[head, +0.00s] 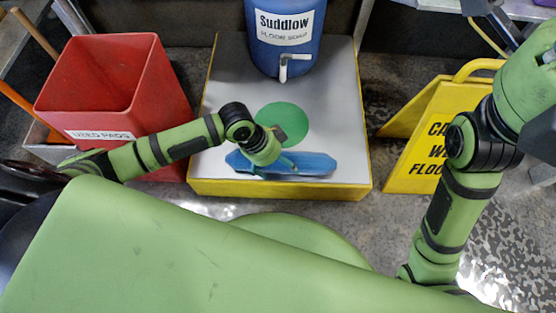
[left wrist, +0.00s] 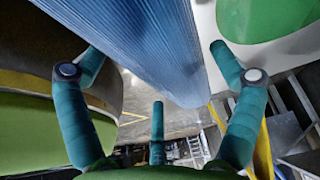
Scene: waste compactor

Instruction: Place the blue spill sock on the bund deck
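The blue spill sock (head: 308,164) is a long ribbed roll near the front edge of the bund deck (head: 345,125), a grey-white top with yellow sides. I cannot tell whether it rests on the deck or hangs just above it. My left gripper (head: 262,168) is over the sock's left half. In the left wrist view the sock (left wrist: 150,45) runs between the spread teal fingers of the gripper (left wrist: 160,52), with a gap at the right fingertip. The fingers look open. My right arm is at the right, its gripper out of view.
A blue Suddlow drum (head: 285,45) with a tap stands at the deck's back. A green disc (head: 281,118) marks the deck behind the sock. A red used-pads bin (head: 120,95) is at left, a yellow wet-floor sign (head: 425,130) at right.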

